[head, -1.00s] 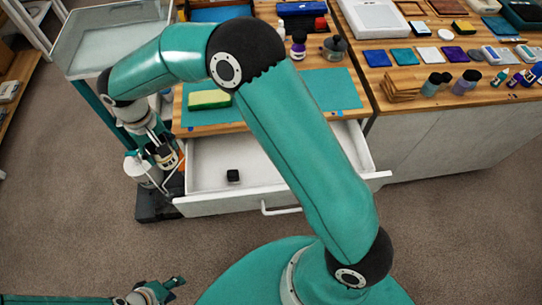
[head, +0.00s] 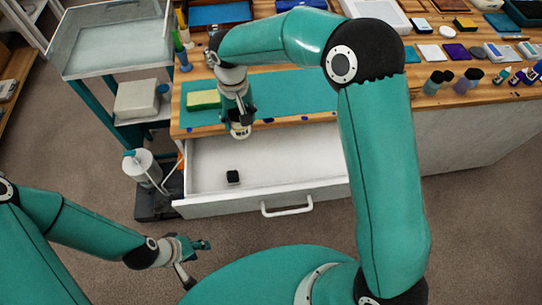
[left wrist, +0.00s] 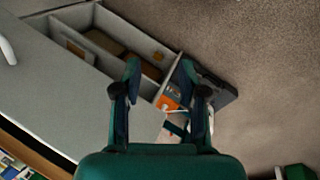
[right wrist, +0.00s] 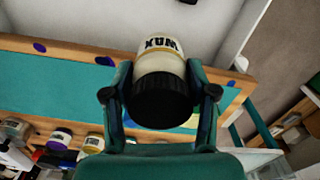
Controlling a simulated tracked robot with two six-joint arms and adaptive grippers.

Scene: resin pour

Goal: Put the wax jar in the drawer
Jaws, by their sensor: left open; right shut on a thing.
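The wax jar (head: 240,130), pale with a black lid, is in my right gripper (head: 238,119) at the worktop's front edge, near the back of the drawer. In the right wrist view the jar (right wrist: 160,62) shows its "WAX" label, with the lid toward the camera and the fingers on both sides.
A green and yellow sponge (head: 203,99) lies on the teal mat (head: 290,95) behind the drawer. A trolley (head: 112,55) and a white canister (head: 142,166) stand to the left. Bottles and coloured pads crowd the worktop's right. The drawer floor is mostly free.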

